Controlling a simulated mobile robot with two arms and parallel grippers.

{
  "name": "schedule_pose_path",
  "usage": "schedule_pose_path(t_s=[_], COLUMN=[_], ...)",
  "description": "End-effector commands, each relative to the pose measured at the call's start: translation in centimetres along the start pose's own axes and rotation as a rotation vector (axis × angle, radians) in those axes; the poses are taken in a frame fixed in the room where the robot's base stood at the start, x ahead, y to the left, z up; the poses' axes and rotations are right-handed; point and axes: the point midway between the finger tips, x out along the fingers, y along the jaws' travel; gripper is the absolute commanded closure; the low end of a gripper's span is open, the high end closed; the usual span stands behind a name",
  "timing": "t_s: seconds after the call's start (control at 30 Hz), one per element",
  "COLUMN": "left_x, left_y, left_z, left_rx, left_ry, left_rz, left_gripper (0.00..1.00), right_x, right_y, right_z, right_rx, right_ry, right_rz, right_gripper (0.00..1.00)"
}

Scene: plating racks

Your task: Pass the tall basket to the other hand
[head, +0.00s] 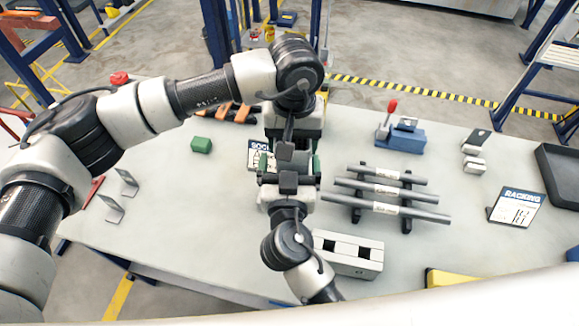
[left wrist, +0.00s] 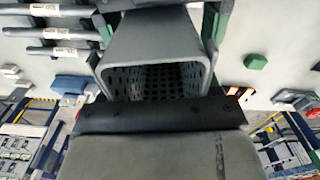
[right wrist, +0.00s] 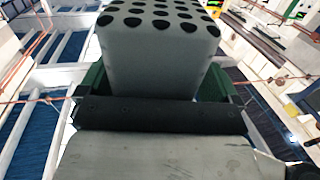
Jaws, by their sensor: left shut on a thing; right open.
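The tall basket is a grey, square-sided tube with round holes. In the left wrist view its open end (left wrist: 152,42) faces the camera, with a perforated inside. My left gripper (head: 291,153) is shut on it, with green pads at its sides. In the right wrist view the perforated end of the basket (right wrist: 160,45) stands between the green-padded fingers of my right gripper (head: 289,172). The right gripper is open around that end; whether its pads touch is unclear. In the head view the two grippers face each other and mostly hide the basket.
Below them is the grey table. A rack with several grey rods (head: 392,189) stands to the right, and a grey slotted block (head: 347,254) nearer me. A green block (head: 201,145) and bent metal plates lie left. A blue clamp (head: 402,138) stands behind; a racking card (head: 516,206) lies right.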

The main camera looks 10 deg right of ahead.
Motion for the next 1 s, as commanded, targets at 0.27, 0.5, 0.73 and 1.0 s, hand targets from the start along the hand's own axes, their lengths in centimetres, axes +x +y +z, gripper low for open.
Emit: schedule_pose_path(t_s=[0.27,0.5,0.73,1.0], left_x=[-0.14,-0.19,-0.13,-0.32], left_y=[0.04,0.20,0.14,0.05], left_z=[-0.03,0.01,0.00,-0.03], left_rx=[0.000,0.001,0.001,0.000], left_ry=[0.002,0.003,0.002,0.002], left_rz=[0.002,0.007,0.004,0.002], left_gripper=[0.79,0.33,0.07,0.07], right_x=[-0.04,-0.09,-0.08,-0.05], right_y=[-0.02,-0.20,-0.16,-0.06], right_z=[-0.01,-0.26,-0.23,-0.20], right_rx=[0.000,0.001,0.002,0.001], right_ry=[0.000,0.005,0.005,0.004], right_rz=[0.000,-0.006,-0.005,-0.002], right_gripper=[0.34,0.65,0.65,0.65])
